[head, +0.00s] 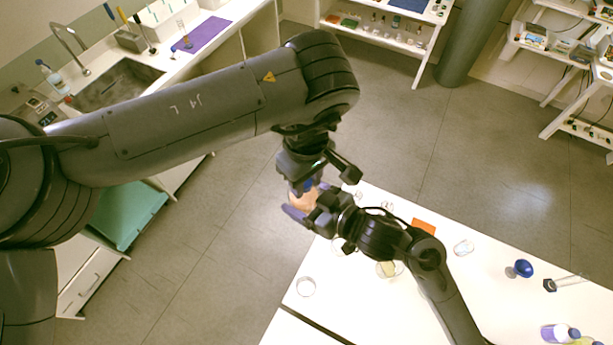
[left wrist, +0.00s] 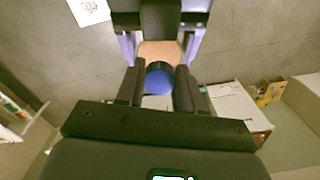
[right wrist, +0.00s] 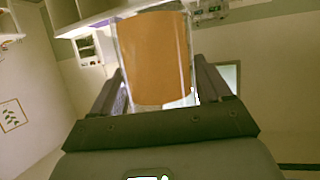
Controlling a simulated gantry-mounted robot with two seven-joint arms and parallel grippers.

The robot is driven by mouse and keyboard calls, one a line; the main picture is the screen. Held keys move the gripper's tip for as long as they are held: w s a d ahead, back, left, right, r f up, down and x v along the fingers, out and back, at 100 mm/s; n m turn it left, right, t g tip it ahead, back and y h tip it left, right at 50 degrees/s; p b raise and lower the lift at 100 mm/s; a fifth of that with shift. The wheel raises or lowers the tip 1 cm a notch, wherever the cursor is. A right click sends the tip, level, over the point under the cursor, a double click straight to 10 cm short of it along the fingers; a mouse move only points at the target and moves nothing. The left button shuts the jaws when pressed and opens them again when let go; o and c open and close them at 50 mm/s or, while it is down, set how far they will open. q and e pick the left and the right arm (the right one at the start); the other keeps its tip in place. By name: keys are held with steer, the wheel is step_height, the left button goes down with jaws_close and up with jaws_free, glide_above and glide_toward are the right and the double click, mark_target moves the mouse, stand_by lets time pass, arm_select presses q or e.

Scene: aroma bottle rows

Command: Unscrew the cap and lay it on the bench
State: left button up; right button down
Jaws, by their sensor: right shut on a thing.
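The bottle (head: 303,202), clear with orange contents, is held above the floor beyond the bench's (head: 338,292) left edge. It fills the middle of the right wrist view (right wrist: 155,58). My right gripper (head: 306,204) is shut on its body, with a purple finger on each side. The blue cap (left wrist: 159,77) is on the bottle and faces my left wrist camera. My left gripper (left wrist: 159,88) is above the cap, with its fingers open on either side of it; any gap to the cap is very narrow. In the head view the cap (head: 308,186) is partly hidden.
A sink (head: 118,84) and shelves (head: 385,32) stand farther off.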

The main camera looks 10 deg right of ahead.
arm_select(q)
steer(key=shift+w+d, duration=0.1)
steer(key=shift+d, duration=0.1)
jaws_close()
steer(key=n, duration=0.7)
steer(key=shift+w+d+r, duration=0.1)
steer(key=shift+w, duration=0.15)
steer(key=n, duration=0.6)
steer(key=shift+w, duration=0.2)
steer(key=n, duration=0.6)
steer(key=shift+w+a+n, duration=0.1)
steer(key=shift+a+n, duration=0.2)
steer(key=shift+n, duration=0.1)
steer(key=n, duration=0.4)
steer(key=shift+a, duration=0.1)
steer(key=n, duration=0.4)
steer(key=shift+a+r, duration=0.1)
steer(key=n, duration=0.6)
steer(key=shift+a, duration=0.15)
steer(key=n, duration=0.6)
steer(key=shift+s, duration=0.25)
steer(key=n, duration=0.6)
steer(key=shift+s, duration=0.2)
steer(key=n, duration=0.6)
steer(key=shift+s+d, duration=0.25)
steer(key=shift+a, duration=0.15)
